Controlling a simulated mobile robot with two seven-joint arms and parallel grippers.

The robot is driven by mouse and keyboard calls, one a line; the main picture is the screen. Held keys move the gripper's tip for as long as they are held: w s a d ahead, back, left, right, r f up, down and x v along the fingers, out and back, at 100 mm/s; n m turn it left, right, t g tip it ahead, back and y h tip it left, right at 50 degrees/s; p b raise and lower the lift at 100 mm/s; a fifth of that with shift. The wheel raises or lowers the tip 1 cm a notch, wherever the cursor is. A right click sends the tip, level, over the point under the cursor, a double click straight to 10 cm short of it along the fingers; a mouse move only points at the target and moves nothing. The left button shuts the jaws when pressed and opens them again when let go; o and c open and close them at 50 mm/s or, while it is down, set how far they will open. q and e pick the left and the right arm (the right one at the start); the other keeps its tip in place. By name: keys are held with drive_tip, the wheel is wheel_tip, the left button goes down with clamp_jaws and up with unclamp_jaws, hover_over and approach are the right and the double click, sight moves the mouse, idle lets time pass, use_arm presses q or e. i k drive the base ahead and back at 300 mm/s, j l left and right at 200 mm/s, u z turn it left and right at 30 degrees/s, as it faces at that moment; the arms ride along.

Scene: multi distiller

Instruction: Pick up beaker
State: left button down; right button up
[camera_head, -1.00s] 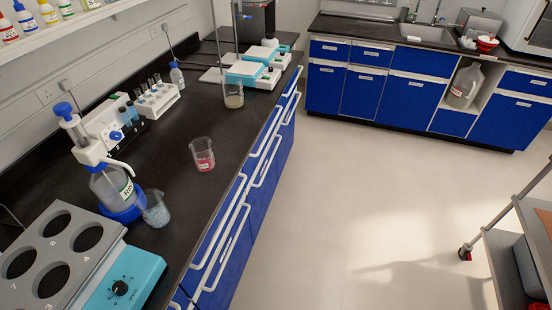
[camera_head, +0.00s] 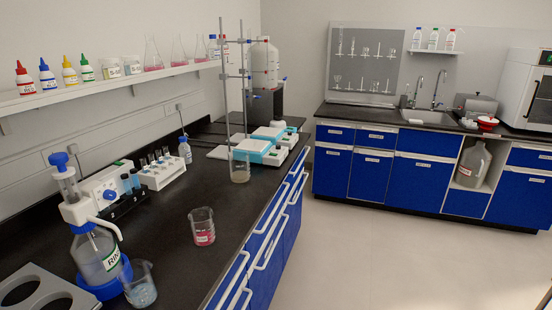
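Three beakers stand upright on the black bench at the left in the head view. One beaker with red contents (camera_head: 202,228) stands alone near the bench's front edge. Another beaker with pale blue contents (camera_head: 139,287) stands at the near end, beside the dispenser bottle. A third beaker (camera_head: 240,168) stands farther back, by the metal stand. Neither of my grippers is in view.
A dispenser bottle (camera_head: 94,252) with a blue base stands near the bench's near end. A tube rack (camera_head: 160,175) and teal-white devices (camera_head: 264,146) are behind. The floor (camera_head: 345,250) is clear. A shelf (camera_head: 105,88) with bottles hangs above.

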sight(136, 277)
drive_tip(key=i+l+u, duration=0.1)
drive_tip(key=u, duration=1.35)
drive_tip(key=i+l, duration=0.05)
